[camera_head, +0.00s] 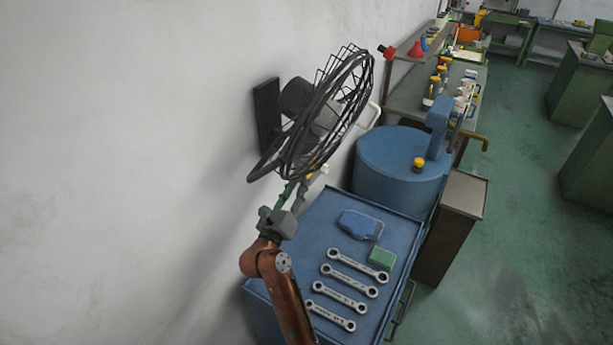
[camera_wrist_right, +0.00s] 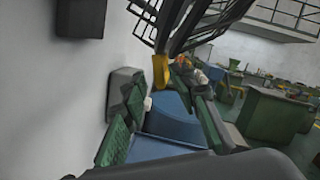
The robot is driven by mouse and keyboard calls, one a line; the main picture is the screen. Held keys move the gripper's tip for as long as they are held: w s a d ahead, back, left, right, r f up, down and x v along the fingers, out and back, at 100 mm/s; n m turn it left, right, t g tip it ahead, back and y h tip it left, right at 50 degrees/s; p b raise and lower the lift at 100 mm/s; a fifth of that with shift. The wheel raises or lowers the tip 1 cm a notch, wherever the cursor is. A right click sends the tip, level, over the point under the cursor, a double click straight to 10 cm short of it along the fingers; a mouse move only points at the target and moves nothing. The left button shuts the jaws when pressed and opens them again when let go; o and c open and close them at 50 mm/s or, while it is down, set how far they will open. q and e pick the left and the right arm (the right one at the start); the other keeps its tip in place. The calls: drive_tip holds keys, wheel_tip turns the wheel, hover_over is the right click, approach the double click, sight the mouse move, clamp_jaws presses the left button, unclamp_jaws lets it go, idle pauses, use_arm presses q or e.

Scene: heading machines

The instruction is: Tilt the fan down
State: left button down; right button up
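The black fan (camera_head: 325,115) is fixed to the wall by a dark plate (camera_head: 267,115). Its round wire cage is seen nearly edge-on, slanting from upper right to lower left. The cage also fills the top of the right wrist view (camera_wrist_right: 185,22). A yellow piece (camera_wrist_right: 161,70) hangs just below the cage there. My right gripper (camera_head: 302,184) is just under the cage's lower part. Its green-padded fingers stand apart in the right wrist view (camera_wrist_right: 160,98), with the yellow piece near their tips. I cannot tell whether they touch it. My left gripper is out of view.
Below is a blue cart top (camera_head: 315,235) with several wrenches (camera_head: 347,280), a blue item (camera_head: 360,225) and a green block (camera_head: 382,258). A blue round machine (camera_head: 395,170) stands behind it. The wall (camera_head: 120,150) is close on the left; green floor (camera_head: 525,220) is open on the right.

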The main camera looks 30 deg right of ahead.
sight(312, 170)
drive_tip(key=w+d+m+g+p, duration=0.1)
drive_tip(key=d+m, duration=0.1)
drive_tip(key=m, duration=0.1)
drive_tip(key=w+d+m+g+p, duration=0.1)
drive_tip(key=d+m+p, duration=0.1)
drive_tip(key=m, duration=0.1)
drive_tip(key=w+d+m+g+p, duration=0.1)
drive_tip(key=d+m, duration=0.1)
drive_tip(key=shift+w+d+f+m+g, duration=0.3)
drive_tip(key=shift+w+f+m, duration=0.1)
drive_tip(key=shift+c, duration=0.3)
clamp_jaws()
idle(0.4)
